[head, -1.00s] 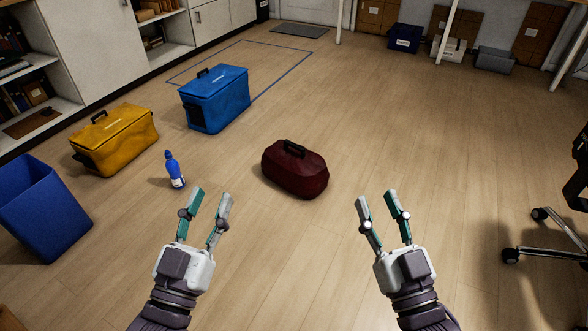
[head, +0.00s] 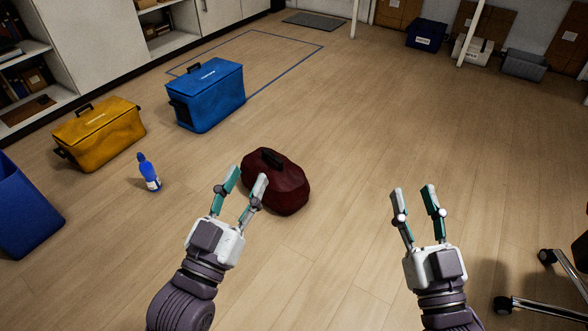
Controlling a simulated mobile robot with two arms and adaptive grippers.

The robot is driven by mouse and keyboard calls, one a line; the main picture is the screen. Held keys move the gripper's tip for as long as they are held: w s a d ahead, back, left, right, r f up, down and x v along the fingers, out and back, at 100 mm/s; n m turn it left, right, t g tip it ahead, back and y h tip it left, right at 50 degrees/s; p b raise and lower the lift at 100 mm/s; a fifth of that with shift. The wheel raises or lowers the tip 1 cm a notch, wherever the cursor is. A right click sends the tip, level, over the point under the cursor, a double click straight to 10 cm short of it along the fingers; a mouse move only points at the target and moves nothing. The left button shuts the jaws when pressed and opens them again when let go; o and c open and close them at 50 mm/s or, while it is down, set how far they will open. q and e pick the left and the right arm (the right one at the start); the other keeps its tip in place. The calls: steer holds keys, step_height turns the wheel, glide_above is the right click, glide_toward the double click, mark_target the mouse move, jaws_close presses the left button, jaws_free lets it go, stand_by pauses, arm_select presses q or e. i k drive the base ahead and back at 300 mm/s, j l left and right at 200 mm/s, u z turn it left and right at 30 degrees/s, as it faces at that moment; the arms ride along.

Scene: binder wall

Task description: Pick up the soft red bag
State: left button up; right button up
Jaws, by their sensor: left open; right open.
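The soft red bag (head: 284,187) is dark red with a black handle on top. It sits upright on the wooden floor near the middle of the head view. My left gripper (head: 246,182) is open and empty, and its fingertips overlap the bag's left side in the picture. I cannot tell whether they touch it. My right gripper (head: 412,190) is open and empty over bare floor, to the right of the bag.
A blue cooler box (head: 208,97), a yellow cooler box (head: 98,135) and a blue bottle (head: 149,172) stand to the left. A blue bin (head: 24,212) is at the left edge. A wheeled chair base (head: 545,305) is at lower right. Floor behind the bag is clear.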

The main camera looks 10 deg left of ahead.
mark_target(288, 189)
steer(key=i+z, duration=0.1)
steer(key=i, duration=0.35)
steer(key=i+j, duration=0.2)
steer(key=i, duration=0.25)
steer(key=l+z, duration=0.05)
